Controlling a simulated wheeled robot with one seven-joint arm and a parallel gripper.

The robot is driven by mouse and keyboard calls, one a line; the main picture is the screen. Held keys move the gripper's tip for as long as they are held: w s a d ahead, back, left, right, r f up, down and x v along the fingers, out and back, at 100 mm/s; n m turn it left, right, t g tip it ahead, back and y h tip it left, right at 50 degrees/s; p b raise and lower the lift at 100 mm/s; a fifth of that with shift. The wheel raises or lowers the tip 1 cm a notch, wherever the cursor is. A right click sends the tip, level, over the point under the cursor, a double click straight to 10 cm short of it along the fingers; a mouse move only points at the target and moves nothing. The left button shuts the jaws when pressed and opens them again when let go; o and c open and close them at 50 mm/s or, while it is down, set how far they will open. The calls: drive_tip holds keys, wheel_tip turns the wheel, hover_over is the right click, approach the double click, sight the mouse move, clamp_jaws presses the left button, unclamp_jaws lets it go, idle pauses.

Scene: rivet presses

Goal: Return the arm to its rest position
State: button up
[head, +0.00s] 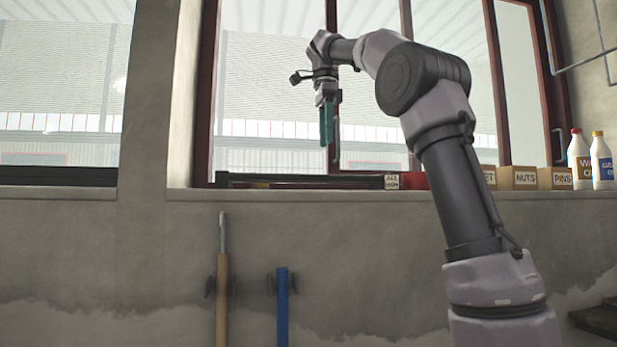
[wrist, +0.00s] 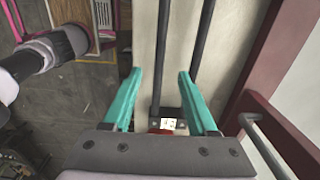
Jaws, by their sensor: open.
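My arm rises from the lower right of the head view and bends over to the left in front of the window. My gripper (head: 327,135) hangs at its end, pointing down, with teal fingers. In the wrist view my gripper (wrist: 160,78) shows its two teal fingers spread apart, with nothing between them. A windowsill with long dark bars (wrist: 165,45) lies below the fingers, apart from them. The gripper appears empty.
The sill (head: 190,194) carries a long dark rack (head: 300,181), a box marked NUTS (head: 517,178), a PINS box (head: 555,178) and white bottles (head: 602,160). Tools with wooden (head: 222,300) and blue (head: 282,310) handles hang on the wall below. The window frame (head: 205,90) stands behind my arm.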

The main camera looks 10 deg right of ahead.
drive_tip(key=shift+s, duration=0.1)
drive_tip(key=s+d+f+n, duration=0.4)
drive_tip(key=s+d+n, duration=0.1)
drive_tip(key=s, duration=0.1)
drive_tip(key=s+f+n+t+y, duration=0.1)
drive_tip(key=s+f+n+t, duration=0.2)
drive_tip(key=s+f, duration=0.3)
drive_tip(key=s+f+n+t+y, duration=0.1)
drive_tip(key=s+f+n+t, duration=0.3)
drive_tip(key=f, duration=1.3)
drive_tip(key=s+n, duration=0.1)
drive_tip(key=s, duration=0.1)
drive_tip(key=shift+s+d+f+n, duration=0.25)
drive_tip(key=shift+s+d+n, duration=0.05)
drive_tip(key=shift+s+n, duration=0.1)
